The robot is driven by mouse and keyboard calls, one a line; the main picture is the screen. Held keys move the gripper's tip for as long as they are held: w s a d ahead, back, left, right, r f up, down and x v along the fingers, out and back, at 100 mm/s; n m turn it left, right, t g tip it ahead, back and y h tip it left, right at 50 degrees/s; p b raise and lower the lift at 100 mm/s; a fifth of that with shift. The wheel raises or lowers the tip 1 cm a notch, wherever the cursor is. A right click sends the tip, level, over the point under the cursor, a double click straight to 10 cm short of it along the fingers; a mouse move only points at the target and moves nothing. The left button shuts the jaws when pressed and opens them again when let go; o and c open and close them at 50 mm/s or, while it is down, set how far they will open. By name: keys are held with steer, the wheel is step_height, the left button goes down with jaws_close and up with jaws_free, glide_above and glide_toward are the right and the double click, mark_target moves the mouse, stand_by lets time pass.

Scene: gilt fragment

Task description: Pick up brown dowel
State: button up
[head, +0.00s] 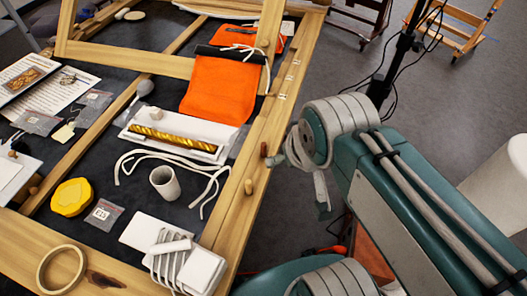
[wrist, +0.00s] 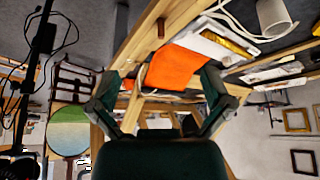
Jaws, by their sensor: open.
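A small brown dowel (head: 263,149) stands on the right-hand beam of the wooden frame, close to the beam's outer edge. It also shows in the wrist view as a short reddish-brown peg (wrist: 161,27) near the top. My gripper (wrist: 160,84) is open, with its two fingers spread wide and nothing between them. In the wrist view the dowel lies beyond the fingertips, apart from them. In the head view my gripper is just right of the dowel, past the beam's edge, and partly hidden by my arm. A paler peg (head: 249,187) stands nearer on the same beam.
An orange cloth (head: 220,88) hangs over the frame. A white tray (head: 146,116) holds a gilt strip (head: 172,138). A white cup (head: 164,182), cord and a yellow lump (head: 71,197) lie inside the frame. Open floor is at the right, with a black stand (head: 402,50).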

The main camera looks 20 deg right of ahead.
steer(key=shift+w, duration=0.2)
steer(key=c, duration=0.5)
steer(key=n+g, duration=0.2)
steer(key=g, duration=0.4)
glide_above(264, 144)
steer(key=f, duration=0.7)
steer(key=shift+w+a, duration=0.25)
step_height(264, 144, down, 6)
steer(key=shift+w+r, duration=0.1)
steer(key=shift+r, duration=0.05)
steer(key=shift+s+d+f, duration=0.1)
steer(key=shift+s+f, duration=0.05)
steer(key=shift+f, duration=1.2)
steer(key=shift+s+d+f, duration=0.1)
steer(key=shift+s+f, duration=0.05)
steer(key=shift+f, duration=1.15)
